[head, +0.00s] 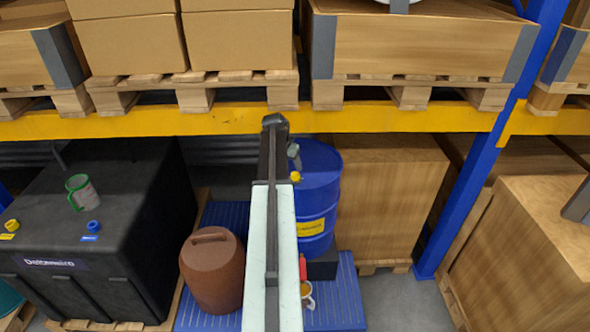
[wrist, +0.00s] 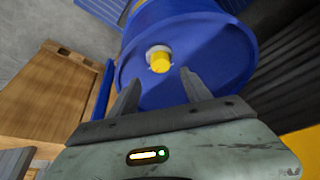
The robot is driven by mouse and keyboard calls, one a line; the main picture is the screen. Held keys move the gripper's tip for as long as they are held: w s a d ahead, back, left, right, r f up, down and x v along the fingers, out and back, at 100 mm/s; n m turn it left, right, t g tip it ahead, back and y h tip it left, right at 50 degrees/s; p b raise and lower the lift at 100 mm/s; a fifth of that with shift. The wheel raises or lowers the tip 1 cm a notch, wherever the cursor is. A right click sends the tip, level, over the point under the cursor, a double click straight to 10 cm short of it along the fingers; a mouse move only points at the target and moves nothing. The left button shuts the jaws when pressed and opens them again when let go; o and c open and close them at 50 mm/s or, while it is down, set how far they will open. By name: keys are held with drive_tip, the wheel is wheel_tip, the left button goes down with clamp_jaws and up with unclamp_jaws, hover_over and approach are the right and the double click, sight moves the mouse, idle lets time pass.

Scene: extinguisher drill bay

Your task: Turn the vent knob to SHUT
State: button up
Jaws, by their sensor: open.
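A yellow knob (head: 295,176) sits on the top of a blue drum (head: 318,195), beside my arm. In the wrist view the yellow knob (wrist: 160,62), on a pale round collar, stands on the blue drum lid (wrist: 200,80). My gripper (wrist: 157,82) is open, with one finger to each side below the knob in the picture. The knob appears beyond the fingertips, and nothing is held. I cannot read any SHUT mark or tell the knob's setting. In the head view my arm hides part of the drum's left side.
A black container (head: 130,215) at left bears a green-handled mug (head: 82,192), a blue knob (head: 93,227) and another yellow knob (head: 12,225). A brown jug (head: 212,270) stands on the blue pallet (head: 345,295). A yellow shelf beam (head: 400,119) crosses above; a wooden crate (head: 390,195) stands right.

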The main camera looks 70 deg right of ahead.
sight(295, 174)
drive_tip(key=b+x, duration=0.7)
drive_tip(key=x, duration=0.1)
drive_tip(key=shift+w+a+f, duration=0.1)
drive_tip(key=shift+a, duration=0.05)
clamp_jaws()
